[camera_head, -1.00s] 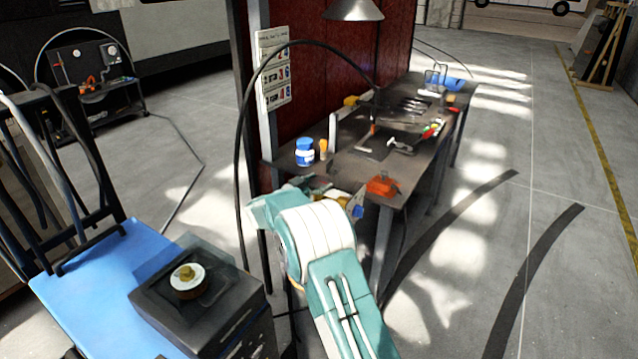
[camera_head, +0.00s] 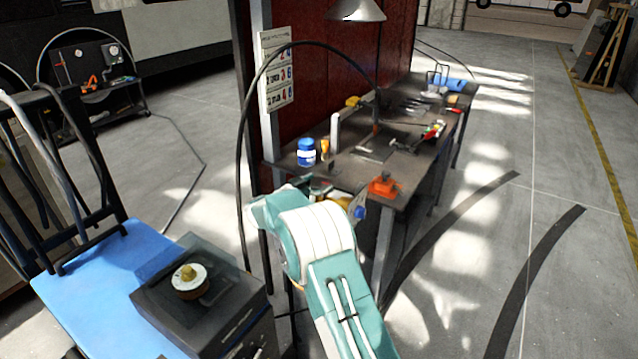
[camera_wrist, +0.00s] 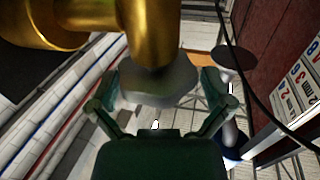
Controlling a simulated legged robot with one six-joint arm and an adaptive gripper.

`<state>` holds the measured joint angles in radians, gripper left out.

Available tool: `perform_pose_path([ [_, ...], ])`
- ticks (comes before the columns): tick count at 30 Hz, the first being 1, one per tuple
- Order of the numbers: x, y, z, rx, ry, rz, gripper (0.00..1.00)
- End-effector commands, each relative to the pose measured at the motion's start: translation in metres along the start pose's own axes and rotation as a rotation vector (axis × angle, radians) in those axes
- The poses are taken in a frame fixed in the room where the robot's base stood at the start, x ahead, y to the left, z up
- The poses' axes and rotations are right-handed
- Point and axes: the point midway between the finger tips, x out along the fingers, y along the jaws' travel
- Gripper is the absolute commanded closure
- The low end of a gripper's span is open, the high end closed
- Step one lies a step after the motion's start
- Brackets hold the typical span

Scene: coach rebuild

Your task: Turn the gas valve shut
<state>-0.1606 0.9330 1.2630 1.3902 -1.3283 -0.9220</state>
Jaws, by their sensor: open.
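A large brass fitting (camera_wrist: 150,35) fills the top of the wrist view, probably the gas valve. A rounded grey piece (camera_wrist: 160,82), which looks like its handle, sits under it. My gripper (camera_wrist: 158,100) has its teal fingers apart, one on each side of the grey piece. I cannot tell whether either finger touches it. In the head view, a bit of brass (camera_head: 343,197) and a blue part show just beyond my teal and white arm. My arm hides most of the gripper and fitting there.
A dark workbench (camera_head: 405,168) with tools, a blue jar (camera_head: 306,152) and an orange item (camera_head: 383,186) stands beyond my arm. A black hose (camera_head: 242,150) arches beside it.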

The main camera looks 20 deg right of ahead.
Motion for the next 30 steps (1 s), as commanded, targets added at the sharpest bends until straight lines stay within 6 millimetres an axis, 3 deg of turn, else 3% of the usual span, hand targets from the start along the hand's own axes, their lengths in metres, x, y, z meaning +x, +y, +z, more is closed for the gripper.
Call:
perform_pose_path([
  [5,-0.023,-0.001,0.000,0.000,0.000,-0.003,0.00],
  [18,-0.108,-0.003,0.002,-0.002,0.001,-0.005,0.00],
  [30,-0.120,-0.003,0.002,-0.001,0.001,-0.002,0.00],
])
